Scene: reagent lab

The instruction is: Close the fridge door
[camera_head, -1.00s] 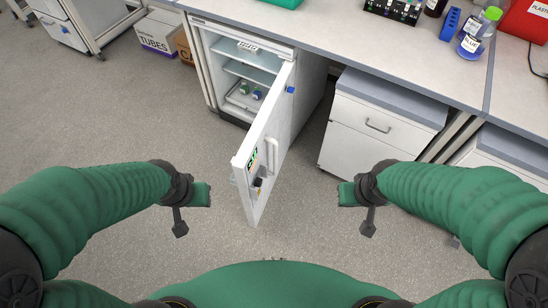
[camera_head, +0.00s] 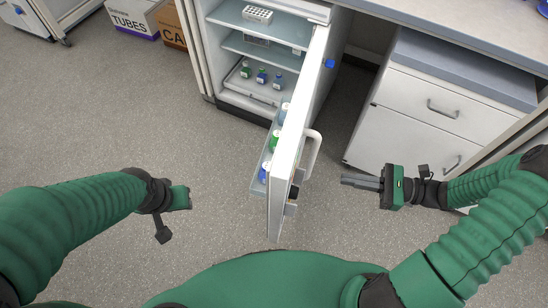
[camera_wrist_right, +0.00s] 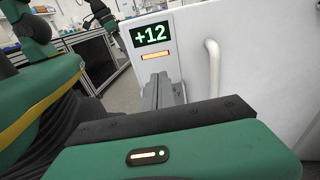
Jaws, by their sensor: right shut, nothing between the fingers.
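The small white fridge (camera_head: 262,98) stands under the bench with its door (camera_head: 298,130) swung wide open toward me. The door's outer face, with a white bar handle (camera_head: 313,153), is on the right side. My right gripper (camera_head: 343,180) is shut and empty, to the right of the door's outer face, apart from it and pointing left. In the right wrist view the shut fingers (camera_wrist_right: 160,92) point at the door (camera_wrist_right: 240,60), near its "+12" display (camera_wrist_right: 152,33); the handle (camera_wrist_right: 213,65) is right of them. My left gripper (camera_head: 188,198) is left of the door; its fingers are not clear.
Several small bottles stand in the door's inner shelves, and more bottles (camera_head: 261,77) and a white rack (camera_head: 257,14) are inside the fridge. A white drawer cabinet (camera_head: 420,130) stands to the right. Boxes (camera_head: 134,18) are at the upper left. The floor (camera_head: 150,110) left of the door is clear.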

